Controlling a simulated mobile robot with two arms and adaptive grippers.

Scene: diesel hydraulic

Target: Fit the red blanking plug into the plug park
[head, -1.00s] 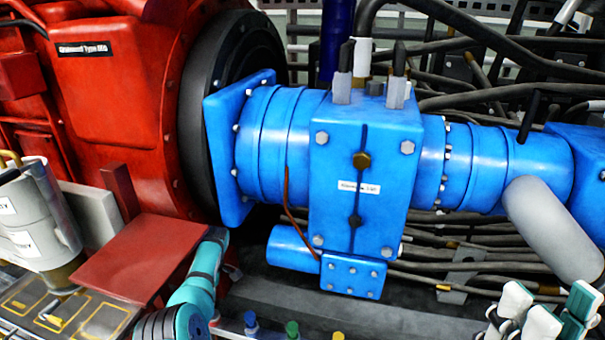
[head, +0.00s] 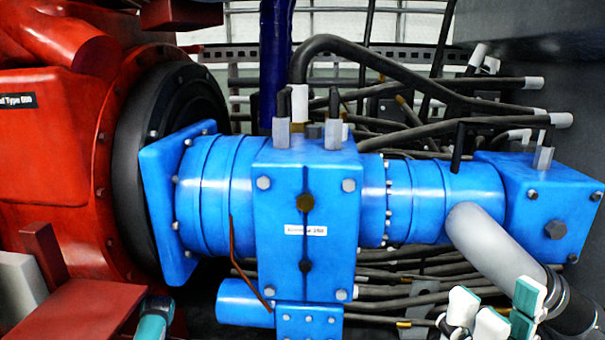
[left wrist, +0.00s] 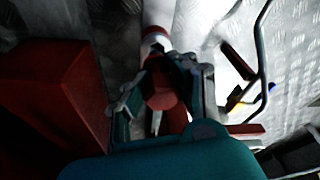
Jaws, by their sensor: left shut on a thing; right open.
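In the left wrist view, my left gripper (left wrist: 165,85) is shut on a dark red cylindrical piece (left wrist: 160,97), which looks like the red blanking plug. Its far end is hard to tell from the white and red tube-like shape (left wrist: 156,38) beyond it. My left gripper is outside the head view, where only a teal part of my left arm shows at the bottom left. My right gripper (head: 497,302) is open and empty at the bottom right of the head view, in front of a grey pipe. I cannot make out the plug park in either current view.
A blue hydraulic pump unit (head: 332,200) fills the middle of the head view, bolted to a red engine housing (head: 50,160). A grey pipe (head: 490,240) slants down right. Black hoses (head: 400,65) run behind. In the left wrist view, a red block (left wrist: 50,85) stands close left.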

